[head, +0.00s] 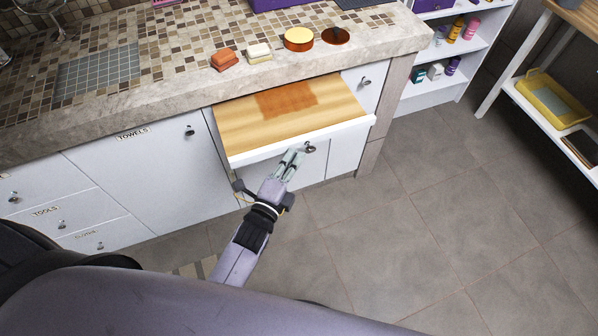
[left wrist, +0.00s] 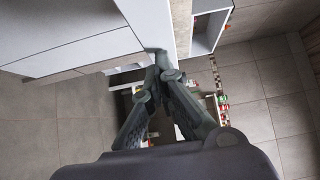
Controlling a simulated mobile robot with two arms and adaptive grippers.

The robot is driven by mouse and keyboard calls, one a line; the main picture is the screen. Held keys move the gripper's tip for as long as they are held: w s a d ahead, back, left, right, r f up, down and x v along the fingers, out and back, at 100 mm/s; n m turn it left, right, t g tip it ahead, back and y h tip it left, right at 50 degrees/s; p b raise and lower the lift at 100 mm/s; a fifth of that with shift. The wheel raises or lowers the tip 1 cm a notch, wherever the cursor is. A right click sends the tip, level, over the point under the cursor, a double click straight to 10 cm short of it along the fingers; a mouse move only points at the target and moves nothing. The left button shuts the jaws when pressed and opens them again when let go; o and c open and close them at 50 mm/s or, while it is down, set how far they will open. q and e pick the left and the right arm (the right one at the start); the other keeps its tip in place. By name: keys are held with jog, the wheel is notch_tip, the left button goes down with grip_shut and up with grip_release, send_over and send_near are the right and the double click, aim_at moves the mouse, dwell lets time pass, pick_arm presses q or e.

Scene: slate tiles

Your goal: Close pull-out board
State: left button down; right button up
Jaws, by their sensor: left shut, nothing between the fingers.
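The pull-out board (head: 240,131) sticks out from under the countertop. It has a light wood top with a darker reddish-brown patch and a white front edge with a dark knob (head: 309,148). My left gripper (head: 296,153) is shut and empty, its fingertips at the board's front edge just left of the knob. I cannot tell whether they touch. In the left wrist view the fingers (left wrist: 160,66) meet near a white panel edge. My right gripper is not in view.
The tiled countertop (head: 184,48) holds soap bars (head: 225,59) and round amber containers (head: 298,38). White drawers (head: 150,165) lie left of the board. An open shelf (head: 440,75) and a rack with a yellow tray (head: 552,100) stand right.

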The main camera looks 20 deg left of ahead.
aim_at(265, 99)
pick_arm(q)
jog(key=w+a+b, duration=0.1)
jog(key=w+a, duration=0.3)
jog(key=w, duration=0.1)
jog(key=w+a+b, duration=0.2)
jog(key=w+a, duration=0.2)
jog(key=w, duration=0.2)
jog(key=w+a+b, duration=0.2)
jog(key=w+a, duration=0.2)
jog(key=w, duration=0.2)
jog(key=shift+a+f, duration=0.1)
jog(key=shift+a, duration=0.15)
jog(key=shift+w+a, duration=0.35)
jog(key=shift+w, duration=0.2)
jog(key=shift+a+r, duration=0.1)
jog(key=shift+r, duration=0.1)
jog(key=shift+w, duration=0.1)
